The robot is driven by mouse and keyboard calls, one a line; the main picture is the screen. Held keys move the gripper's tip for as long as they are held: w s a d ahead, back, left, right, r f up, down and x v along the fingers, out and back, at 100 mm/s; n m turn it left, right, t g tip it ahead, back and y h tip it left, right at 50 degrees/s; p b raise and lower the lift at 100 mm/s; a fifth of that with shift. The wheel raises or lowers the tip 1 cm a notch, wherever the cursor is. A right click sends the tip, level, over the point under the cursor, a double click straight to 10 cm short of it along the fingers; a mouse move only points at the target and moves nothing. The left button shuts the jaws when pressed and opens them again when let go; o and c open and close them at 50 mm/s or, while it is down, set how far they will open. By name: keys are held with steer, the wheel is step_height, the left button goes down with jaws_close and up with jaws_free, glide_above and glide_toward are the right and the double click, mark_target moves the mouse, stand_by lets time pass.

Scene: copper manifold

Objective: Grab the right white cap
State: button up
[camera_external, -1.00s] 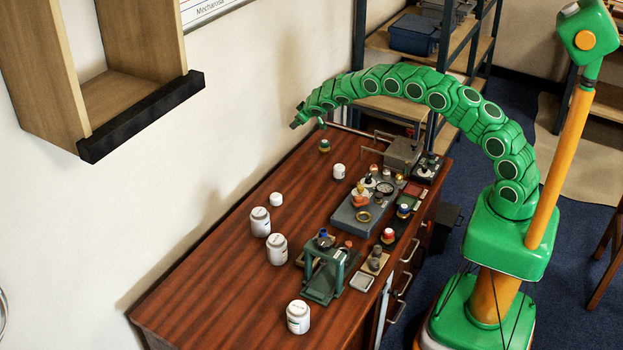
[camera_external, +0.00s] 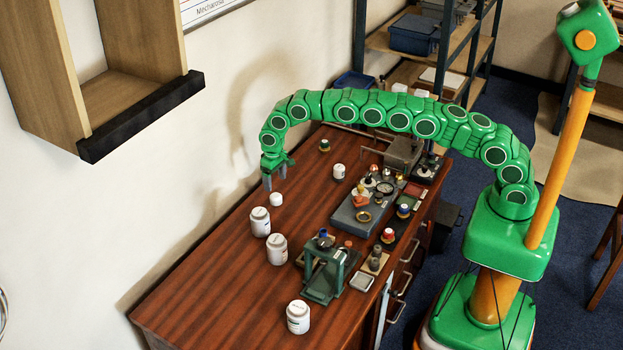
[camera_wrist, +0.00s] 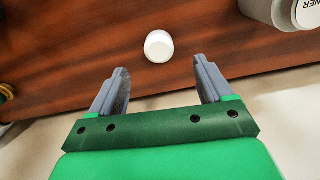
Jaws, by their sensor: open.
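A small white cap (camera_external: 276,199) stands on the wooden desk near the wall, just beyond a white jar. In the wrist view the white cap (camera_wrist: 159,46) lies ahead of the fingertips, roughly centred between them. My gripper (camera_external: 274,183) points down above the desk, close to the cap and slightly to its left in the outside view. In the wrist view my gripper (camera_wrist: 161,76) has its two grey fingers wide apart with nothing between them. The cap appears apart from both fingers.
White jars (camera_external: 260,221) (camera_external: 277,249) (camera_external: 298,317) stand along the desk (camera_external: 210,300). A smaller white container (camera_external: 339,171) and a green-and-yellow item (camera_external: 324,145) stand farther back. A green press (camera_external: 325,270) and a grey tray (camera_external: 358,217) with parts sit at right. A jar (camera_wrist: 285,10) edges the wrist view.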

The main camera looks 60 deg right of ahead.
mark_target(275, 196)
steer(key=shift+w+d+f, duration=0.1)
steer(key=shift+f, duration=3.65)
steer(key=shift+c, duration=0.2)
steer(key=c, duration=1.1)
steer(key=shift+r, duration=0.1)
